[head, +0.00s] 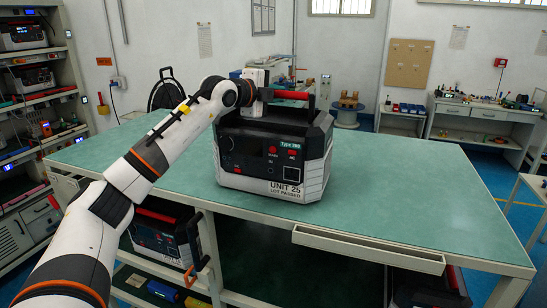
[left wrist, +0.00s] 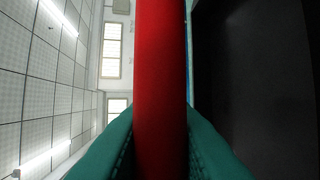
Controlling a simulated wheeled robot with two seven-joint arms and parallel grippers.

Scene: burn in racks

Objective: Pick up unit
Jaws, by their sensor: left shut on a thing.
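The unit (head: 273,160), a black and grey box labelled "UNIT 25" and "LOT PASSED", is upright at the green table (head: 390,195). Its red handle (head: 292,95) is on top. My left gripper (head: 268,92) is at the handle, with its fingers partly hidden by the arm and the handle. In the left wrist view the red handle (left wrist: 160,80) runs between the two green fingers (left wrist: 160,150), which are shut on it. I cannot tell whether the unit's base touches the table. My right gripper is not in view.
A rack (head: 40,100) with similar units stands at the left. Another unit (head: 165,232) sits on the shelf under the table. A white bench (head: 475,112) stands at the back right. The right part of the tabletop is clear.

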